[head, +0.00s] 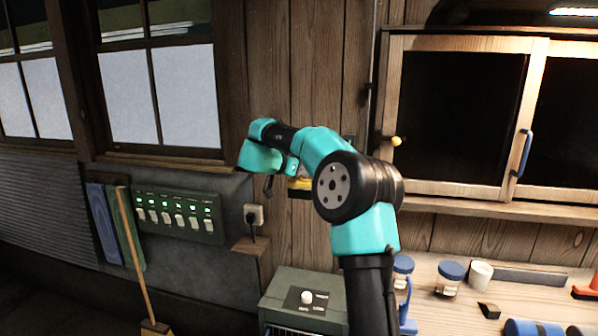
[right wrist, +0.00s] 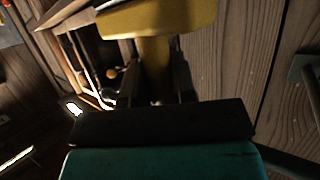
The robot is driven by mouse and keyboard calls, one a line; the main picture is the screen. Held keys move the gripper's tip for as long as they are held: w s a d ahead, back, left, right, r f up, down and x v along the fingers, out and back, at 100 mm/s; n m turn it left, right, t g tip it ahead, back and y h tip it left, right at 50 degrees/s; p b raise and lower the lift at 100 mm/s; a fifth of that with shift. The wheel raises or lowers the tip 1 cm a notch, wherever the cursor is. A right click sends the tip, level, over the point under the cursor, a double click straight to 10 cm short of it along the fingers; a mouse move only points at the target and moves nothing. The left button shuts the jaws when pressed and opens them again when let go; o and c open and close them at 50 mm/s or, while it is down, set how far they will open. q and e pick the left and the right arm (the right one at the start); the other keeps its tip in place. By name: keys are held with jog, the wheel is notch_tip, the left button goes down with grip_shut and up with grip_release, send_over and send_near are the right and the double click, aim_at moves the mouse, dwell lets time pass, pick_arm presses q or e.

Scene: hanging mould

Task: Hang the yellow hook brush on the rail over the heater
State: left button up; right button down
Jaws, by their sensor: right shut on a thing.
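In the right wrist view, my right gripper (right wrist: 156,85) is shut on the yellow hook brush (right wrist: 155,22). The brush's narrow yellow part lies between the dark fingers, and its wide yellow block fills the top of that view. In the head view, a yellow piece with a dark underside (head: 300,185) shows beside my right gripper (head: 270,182), partly hidden by my arm; it looks like the brush. The heater (head: 306,287) is a grey-green box with a white knob, below the gripper. The rail cannot be clearly made out. My left gripper is out of view.
A wooden cabinet (head: 397,105) hangs at the right above a bench (head: 450,318) with jars, a cup and tools. A switch panel (head: 180,217), a socket (head: 254,215) and a broom (head: 137,265) are at the left. Plank wall lies behind my gripper.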

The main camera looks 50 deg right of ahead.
jog(key=shift+w+d, duration=0.1)
jog(key=shift+d, duration=0.2)
jog(key=shift+f, duration=1.3)
jog(key=c, duration=0.9)
grip_release()
jog(key=shift+o, duration=0.2)
jog(key=shift+a, duration=0.1)
jog(key=v, duration=1.7)
jog(key=shift+r, duration=0.15)
jog(key=shift+a, duration=0.1)
